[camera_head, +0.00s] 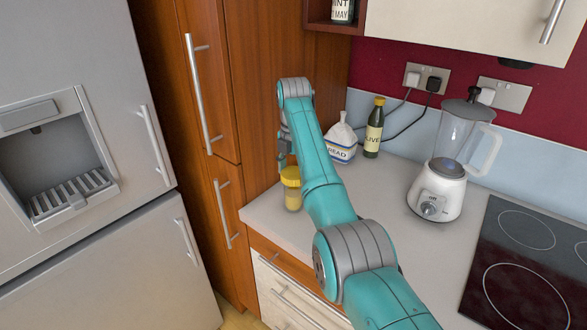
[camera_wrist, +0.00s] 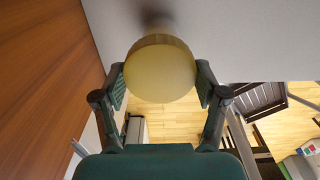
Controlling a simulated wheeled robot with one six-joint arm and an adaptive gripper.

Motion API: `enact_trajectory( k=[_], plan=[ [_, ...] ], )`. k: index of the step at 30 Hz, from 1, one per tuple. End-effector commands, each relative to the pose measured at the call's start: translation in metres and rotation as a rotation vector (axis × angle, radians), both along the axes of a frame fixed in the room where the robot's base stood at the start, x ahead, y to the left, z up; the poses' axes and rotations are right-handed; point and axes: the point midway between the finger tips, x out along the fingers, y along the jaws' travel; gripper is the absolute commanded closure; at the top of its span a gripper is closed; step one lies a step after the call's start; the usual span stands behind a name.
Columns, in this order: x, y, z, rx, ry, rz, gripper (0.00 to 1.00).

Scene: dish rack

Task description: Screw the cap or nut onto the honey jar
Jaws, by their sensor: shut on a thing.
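The cap hides nearly all of the jar there. In the head view my arm hides part of the fingers.
A blender (camera_head: 440,185) and a black hob (camera_head: 520,262) are to the right. A tall wooden cabinet (camera_head: 258,110) rises close on the left. The worktop's front edge is near the jar.

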Motion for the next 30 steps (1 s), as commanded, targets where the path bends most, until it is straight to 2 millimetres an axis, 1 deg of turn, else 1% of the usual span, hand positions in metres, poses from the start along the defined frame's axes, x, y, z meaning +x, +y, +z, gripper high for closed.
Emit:
enact_trajectory(
  k=[9, 30],
  plan=[
    [-0.0006, -0.0002, -0.0098, 0.000, 0.001, 0.000, 0.70],
    [-0.0004, -0.0001, -0.0118, 0.000, 0.001, 0.000, 0.70]
  ],
)
